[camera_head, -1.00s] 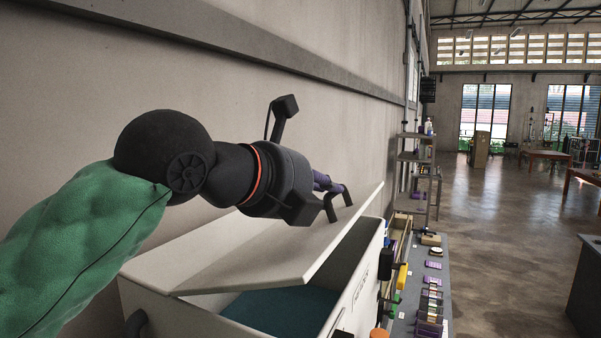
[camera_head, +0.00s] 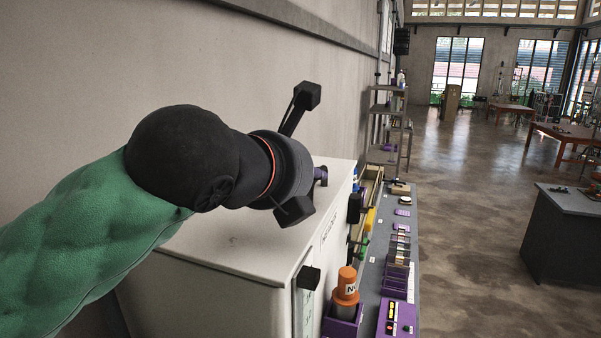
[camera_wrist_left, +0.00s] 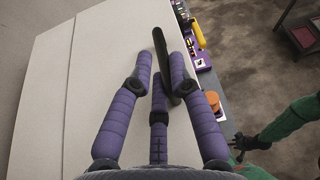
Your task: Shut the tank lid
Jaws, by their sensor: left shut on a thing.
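The pale tank (camera_head: 215,295) stands against the wall at lower left in the head view. Its lid (camera_head: 235,243) lies flat across the top, with no opening visible. My left gripper (camera_head: 320,176) is over the lid's far part, mostly hidden behind its own wrist. In the left wrist view, its purple fingers (camera_wrist_left: 161,72) are closed around a dark bar-like handle (camera_wrist_left: 161,48) on the lid (camera_wrist_left: 112,65). The handle is hidden in the head view. My right gripper (camera_wrist_left: 238,147) shows small at the right of the wrist view; its fingers are too small to read.
A grey bench (camera_head: 372,290) with purple racks, an orange-capped bottle (camera_head: 347,284) and small items runs along the tank's right side. A shelf unit (camera_head: 388,125) stands beyond. Open floor (camera_head: 460,230) lies to the right, with a dark cabinet (camera_head: 570,240) past it.

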